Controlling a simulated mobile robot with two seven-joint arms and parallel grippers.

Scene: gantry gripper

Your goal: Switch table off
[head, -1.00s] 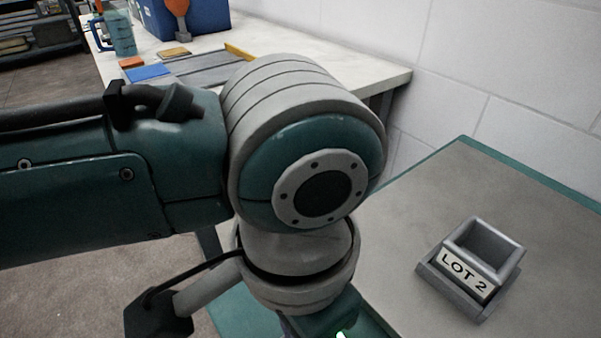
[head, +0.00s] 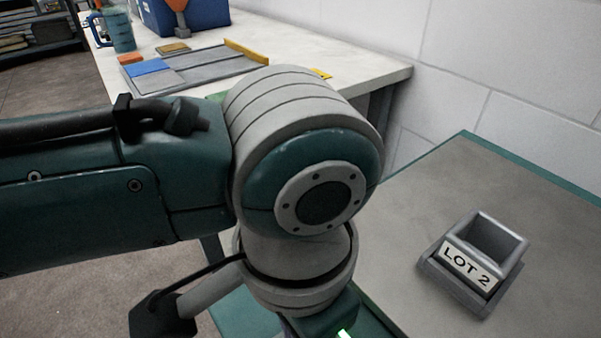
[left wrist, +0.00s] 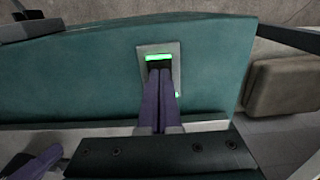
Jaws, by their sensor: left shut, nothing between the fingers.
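A grey switch plate (left wrist: 175,66) with a lit green bar (left wrist: 158,58) is set in the teal side panel (left wrist: 90,75) of the table in the left wrist view. A second small green light shows at the plate's lower right. My left gripper (left wrist: 160,74) has its purple fingers together and empty, with the tips over the plate just below the green bar. I cannot tell whether they touch it. In the head view my left arm hides most of this area, and a green glow (head: 344,333) shows at the bottom edge. My right gripper is not clearly seen.
The grey tabletop (head: 400,285) with teal edges carries a grey bin (head: 473,265) marked LOT 2. A white bench (head: 330,60) behind holds a blue box (head: 200,15), a teal mug (head: 121,32) and flat coloured pieces. A white wall stands behind. An unclear purple shape (left wrist: 38,163) shows lower left in the wrist view.

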